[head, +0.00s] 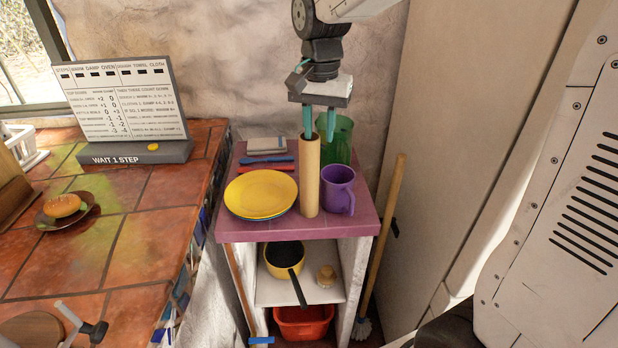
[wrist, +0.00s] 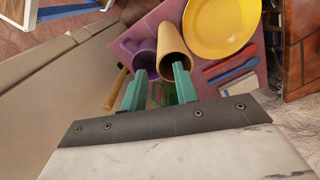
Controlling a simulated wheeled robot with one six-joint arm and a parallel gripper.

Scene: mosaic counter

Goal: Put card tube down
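The card tube (head: 309,178), tan and open at the top, stands upright near the front of the purple shelf top (head: 240,230), between the yellow plate and the purple mug. It also shows in the wrist view (wrist: 172,42). My gripper (head: 319,136) is just above it, fingers pointing down and apart. One teal finger overlaps the tube's open top; the other is to its right, in front of the green cup. In the wrist view my gripper (wrist: 161,70) has a clear gap between its fingers. Whether a finger touches the tube's rim I cannot tell.
The yellow plate (head: 261,193) is close left of the tube, the purple mug (head: 338,190) close right, the green cup (head: 343,140) behind. Blue and red utensils (head: 267,168) lie farther back. A broom (head: 385,230) leans beside the shelf. A tiled counter (head: 150,230) is left.

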